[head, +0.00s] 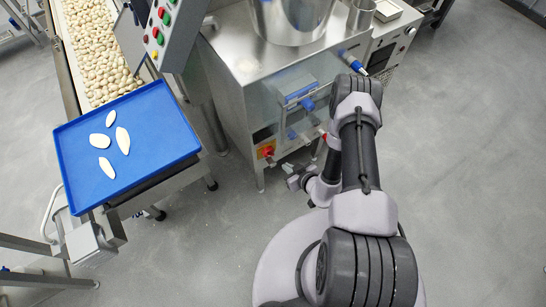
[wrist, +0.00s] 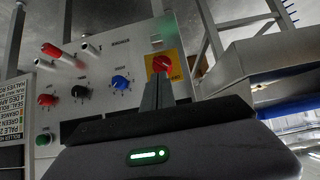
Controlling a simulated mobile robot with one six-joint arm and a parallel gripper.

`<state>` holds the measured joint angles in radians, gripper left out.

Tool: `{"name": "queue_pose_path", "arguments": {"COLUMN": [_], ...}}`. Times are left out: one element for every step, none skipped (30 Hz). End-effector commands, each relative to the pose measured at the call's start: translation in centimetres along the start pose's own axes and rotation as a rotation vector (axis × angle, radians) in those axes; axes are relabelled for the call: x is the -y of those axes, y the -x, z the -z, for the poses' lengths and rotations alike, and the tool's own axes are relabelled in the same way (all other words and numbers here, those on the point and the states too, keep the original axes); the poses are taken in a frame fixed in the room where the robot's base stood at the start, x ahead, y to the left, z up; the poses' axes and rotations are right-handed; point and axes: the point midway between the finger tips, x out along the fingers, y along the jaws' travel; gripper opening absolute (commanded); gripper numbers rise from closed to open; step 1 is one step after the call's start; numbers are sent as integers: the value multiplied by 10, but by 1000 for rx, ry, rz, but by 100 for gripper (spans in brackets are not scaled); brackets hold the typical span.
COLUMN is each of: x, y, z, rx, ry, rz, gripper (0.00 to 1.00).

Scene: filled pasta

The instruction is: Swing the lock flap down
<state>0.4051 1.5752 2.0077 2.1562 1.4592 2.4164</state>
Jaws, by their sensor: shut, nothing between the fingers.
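A red rotary switch (wrist: 162,63) on a yellow plate (wrist: 176,72) is on the panel in the wrist view. The red and yellow switch also shows low on the machine's front in the head view (head: 267,151). I cannot make out a lock flap clearly at the switch. My gripper (wrist: 158,84) is shut and empty, its fingertips overlapping the lower part of the yellow plate in the picture. I cannot tell whether they touch. In the head view my gripper (head: 292,182) is small, low in front of the machine.
The grey panel (wrist: 110,62) carries a red knob (wrist: 47,100), a black knob (wrist: 79,92), a blue knob (wrist: 121,83) and red-tipped levers (wrist: 52,51). A blue tray (head: 150,135) with several pale pieces stands left. Open floor (head: 460,180) lies right.

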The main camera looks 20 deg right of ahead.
Motion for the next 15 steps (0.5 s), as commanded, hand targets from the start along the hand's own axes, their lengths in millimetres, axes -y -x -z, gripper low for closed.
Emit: {"name": "queue_pose_path", "arguments": {"x": [0,0,0,0,0,0,0,0,0,0,1,0,0,1,1], "y": [0,0,0,0,0,0,0,0,-2,-4,-6,-12,-17,-23,-32], "z": [-2,-2,-2,-2,-1,-1,-1,-1,-1,-1,-2,-2,-2,-2,-2], "rx": [3,3,2,2,2,2,2,2,2,1,1,1,1,0,0], "ry": [-8,-9,-8,-7,-7,-6,-5,-5,-4,-3,-2,0,0,1,1], "rz": [-3,-3,-3,-2,-2,-2,-1,-1,-1,0,1,1,1,1,2], "gripper": [0,0,0,0,0,0,0,0,0,0,0,0,0,0,0]}}
